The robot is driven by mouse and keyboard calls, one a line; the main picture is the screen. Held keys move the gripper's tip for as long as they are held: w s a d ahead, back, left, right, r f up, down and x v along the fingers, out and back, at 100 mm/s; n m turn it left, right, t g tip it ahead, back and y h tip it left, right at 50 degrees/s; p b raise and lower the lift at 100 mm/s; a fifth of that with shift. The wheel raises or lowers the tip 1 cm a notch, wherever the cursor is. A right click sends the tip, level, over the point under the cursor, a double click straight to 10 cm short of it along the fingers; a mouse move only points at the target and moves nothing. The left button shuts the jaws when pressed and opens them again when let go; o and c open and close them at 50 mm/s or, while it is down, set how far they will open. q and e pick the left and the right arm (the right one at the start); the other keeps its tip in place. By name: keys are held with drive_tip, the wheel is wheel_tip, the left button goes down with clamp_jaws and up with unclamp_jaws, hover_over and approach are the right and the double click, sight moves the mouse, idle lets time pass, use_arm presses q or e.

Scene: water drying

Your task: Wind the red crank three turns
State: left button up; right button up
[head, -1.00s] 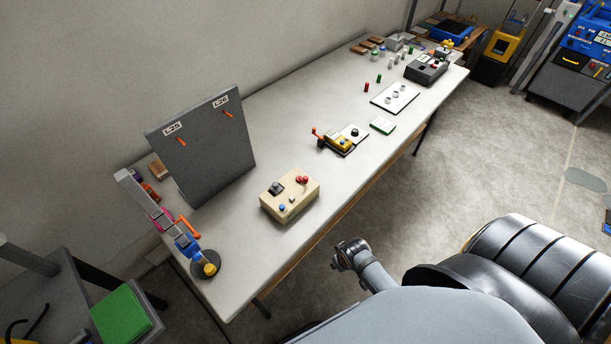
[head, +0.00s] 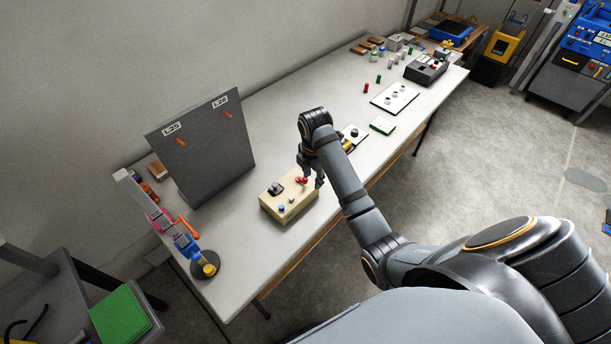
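The red crank (head: 301,181) is a small red part on the top right of a beige box (head: 286,208), which sits near the front edge of the long table. My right gripper (head: 311,181) points down at the right end of this box. Its fingers look spread apart, right beside or around the red crank; the view is too small to tell whether they touch it. The gripper hides part of the crank. My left gripper is not in view.
The box also carries a black switch (head: 276,188) and a blue knob (head: 281,208). A white board (head: 395,98) lies farther right.

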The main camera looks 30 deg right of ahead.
drive_tip(key=w+r+n, duration=0.5)
drive_tip(key=n, duration=0.1)
drive_tip(key=shift+g, duration=0.4)
wheel_tip(320, 180, down, 9)
drive_tip(key=b, duration=0.8)
drive_tip(key=shift+b, duration=0.4)
drive_tip(key=shift+f, duration=0.9)
drive_tip(key=shift+r, duration=0.1)
clamp_jaws()
